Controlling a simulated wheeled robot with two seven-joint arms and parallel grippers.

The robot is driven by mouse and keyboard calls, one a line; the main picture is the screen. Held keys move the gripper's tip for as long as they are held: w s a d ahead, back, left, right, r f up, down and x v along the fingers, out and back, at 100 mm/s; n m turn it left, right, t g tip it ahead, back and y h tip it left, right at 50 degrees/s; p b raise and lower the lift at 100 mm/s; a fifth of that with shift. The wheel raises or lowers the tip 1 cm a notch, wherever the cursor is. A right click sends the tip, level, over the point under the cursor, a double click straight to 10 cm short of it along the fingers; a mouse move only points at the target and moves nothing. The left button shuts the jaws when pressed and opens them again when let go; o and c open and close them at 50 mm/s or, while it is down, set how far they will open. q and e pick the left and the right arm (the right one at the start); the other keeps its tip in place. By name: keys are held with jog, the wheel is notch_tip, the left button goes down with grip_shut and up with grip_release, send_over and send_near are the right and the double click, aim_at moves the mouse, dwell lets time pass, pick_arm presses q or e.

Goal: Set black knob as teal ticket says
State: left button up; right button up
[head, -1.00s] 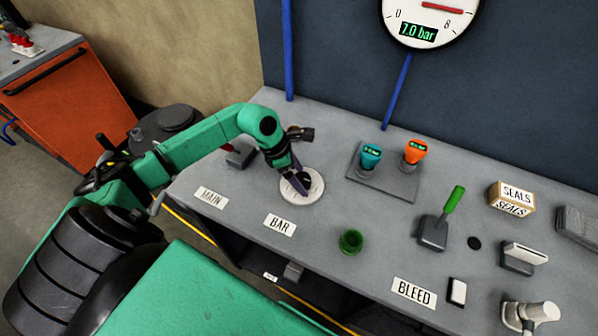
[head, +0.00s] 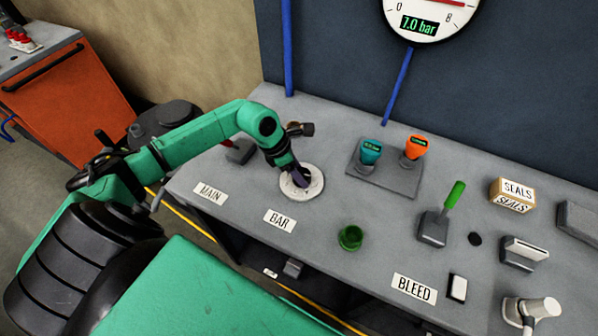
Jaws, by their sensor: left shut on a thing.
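The round gauge (head: 429,26) on the wall reads 7.0 bar. My right gripper is not in view.
An orange ticket (head: 415,147) stands beside the teal one. A red-handled switch (head: 238,151) is left of the dial, near MAIN. A green cup (head: 350,238), a green-handled lever (head: 441,215) and a SEALS box (head: 512,194) stand to the right.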

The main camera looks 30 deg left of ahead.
pick_arm(q)
jog(key=n+t+y+b, duration=0.1)
jog(key=n+b, duration=0.1)
jog(key=n, duration=0.2)
jog(key=shift+d+f, duration=0.1)
jog(key=shift+d, duration=0.05)
jog(key=n+y+b, duration=0.1)
jog(key=n+b, duration=0.1)
jog(key=n, duration=0.1)
jog(key=shift+s+d+t, duration=0.1)
jog(key=shift+t, duration=0.2)
jog(key=n+y+b, duration=0.2)
jog(key=n+b, duration=0.2)
jog(key=shift+d+n, duration=0.15)
jog(key=shift+n, duration=0.15)
jog(key=shift+d+n+y+b, duration=0.1)
jog(key=shift+n+y+b, duration=0.4)
jog(key=shift+n+b, duration=0.6)
jog(key=shift+n+y+b, duration=0.4)
jog(key=shift+n+b, duration=0.1)
jog(key=shift+n, duration=0.8)
jog(key=o, duration=1.4)
jog(key=shift+c, duration=0.2)
